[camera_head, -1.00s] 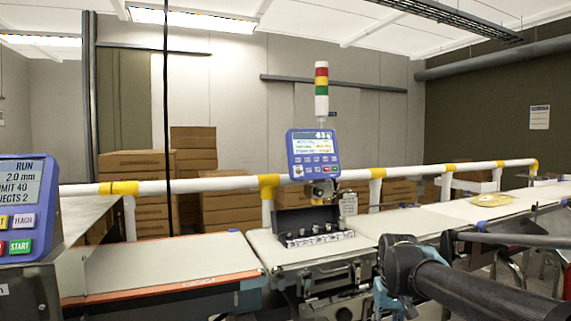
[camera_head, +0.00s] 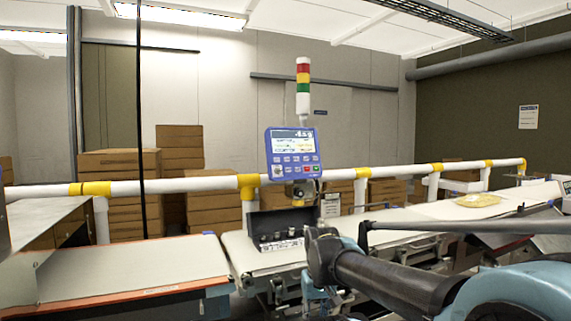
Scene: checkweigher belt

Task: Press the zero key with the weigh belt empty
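The blue checkweigher terminal (camera_head: 292,153) stands upright behind the belts, facing me. It has a lit screen (camera_head: 293,141) above rows of small keys (camera_head: 294,164), with a red and a green key at lower right. The key labels are too small to read, so I cannot pick out the zero key. The weigh belt (camera_head: 243,257) lies below the terminal, and its bare part is pale. A black open case (camera_head: 268,223) with several metal weights (camera_head: 280,240) is at its far side; I cannot tell whether it rests on the belt. My gripper is not visible.
My dark arm crosses the lower right and hides part of the belts. A yellow packet (camera_head: 478,200) lies on the right belt. A white rail (camera_head: 210,184) with yellow joints runs behind. A red-yellow-green light tower (camera_head: 303,90) rises above the terminal. The left belt (camera_head: 130,268) is empty.

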